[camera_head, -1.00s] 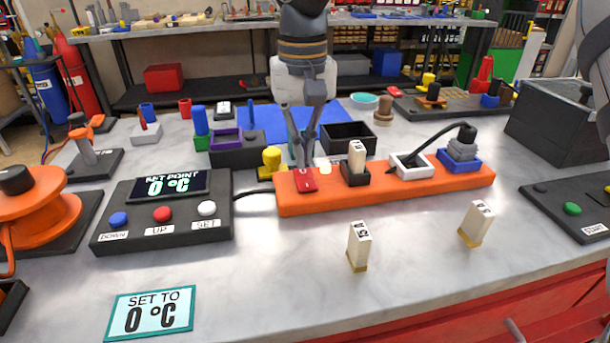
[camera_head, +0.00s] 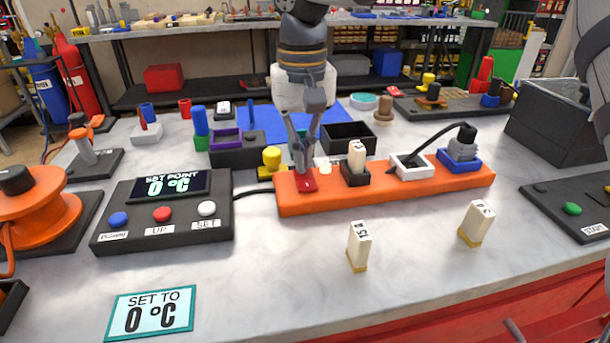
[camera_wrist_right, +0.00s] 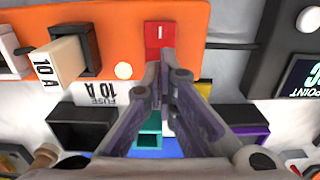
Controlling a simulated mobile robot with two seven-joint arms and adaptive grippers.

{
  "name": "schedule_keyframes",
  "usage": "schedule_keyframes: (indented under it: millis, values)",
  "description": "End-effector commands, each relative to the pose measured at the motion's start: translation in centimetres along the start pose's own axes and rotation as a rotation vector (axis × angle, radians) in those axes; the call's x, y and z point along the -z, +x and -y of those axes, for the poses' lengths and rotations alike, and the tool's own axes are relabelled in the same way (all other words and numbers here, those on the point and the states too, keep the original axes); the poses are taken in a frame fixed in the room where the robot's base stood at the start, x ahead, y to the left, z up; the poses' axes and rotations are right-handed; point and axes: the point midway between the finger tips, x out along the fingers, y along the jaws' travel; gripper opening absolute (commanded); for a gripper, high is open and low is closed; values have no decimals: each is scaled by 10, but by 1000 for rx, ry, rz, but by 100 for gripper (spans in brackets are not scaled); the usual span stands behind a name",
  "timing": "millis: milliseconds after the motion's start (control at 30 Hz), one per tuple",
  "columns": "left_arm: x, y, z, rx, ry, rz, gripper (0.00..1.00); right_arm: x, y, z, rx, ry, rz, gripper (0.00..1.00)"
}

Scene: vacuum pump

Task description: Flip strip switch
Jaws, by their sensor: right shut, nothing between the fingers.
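The orange power strip (camera_head: 400,190) lies on the grey worktop, with a red rocker switch (camera_head: 309,187) at its left end. The red switch also shows at the top middle of the right wrist view (camera_wrist_right: 159,34), with a white line mark on its face. My right gripper (camera_head: 302,168) points down at the switch, its fingers shut and empty. In the right wrist view, the closed fingertips (camera_wrist_right: 163,68) are at the switch's near edge and hide part of it. I cannot tell whether they touch it. My left gripper is not in view.
A 10 A fuse (camera_head: 356,158) stands in the strip beside the switch. A white plug base (camera_head: 411,165) and a blue one (camera_head: 459,160) sit further right. Loose fuses (camera_head: 359,247) (camera_head: 476,223) stand in front. A controller box (camera_head: 165,215) reading 0 °C stands left. The front worktop is mostly clear.

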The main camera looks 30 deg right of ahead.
Motion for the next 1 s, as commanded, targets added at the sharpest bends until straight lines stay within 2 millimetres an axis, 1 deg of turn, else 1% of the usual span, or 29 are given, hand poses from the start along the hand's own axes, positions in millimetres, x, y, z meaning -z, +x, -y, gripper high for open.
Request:
schedule_keyframes:
  millis: [1000]
  values:
    - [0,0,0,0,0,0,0,0,16,0,-1,0,2,0]
